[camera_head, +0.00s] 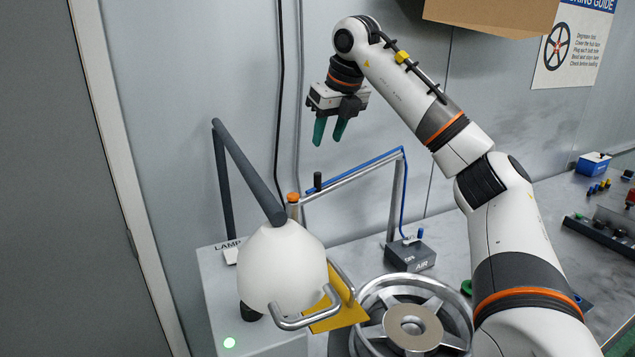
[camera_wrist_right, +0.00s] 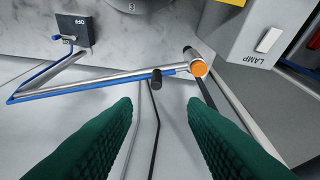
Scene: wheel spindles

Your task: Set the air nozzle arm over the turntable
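The air nozzle arm (camera_head: 350,175) is a silver bar with a blue hose, an orange cap at its left end and a black upright knob (camera_head: 318,181). It runs along the wall behind the turntable (camera_head: 367,342), which carries a spoked wheel (camera_head: 437,303). In the right wrist view the arm (camera_wrist_right: 105,87) and its black knob (camera_wrist_right: 156,79) lie beyond the fingertips. My right gripper (camera_head: 329,134) is open and empty above the arm, apart from it; its green fingers (camera_wrist_right: 160,105) point toward it. My left gripper is out of view. The orange cap hides the joint beneath.
A white lamp head (camera_head: 283,268) on a dark arm hangs at the left, over the grey LAMP box (camera_head: 215,285). A yellow plate (camera_head: 340,306) with silver handles stands beside the wheel. The dark AIR box (camera_head: 410,256) sits behind it. A cardboard box (camera_head: 490,15) is overhead.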

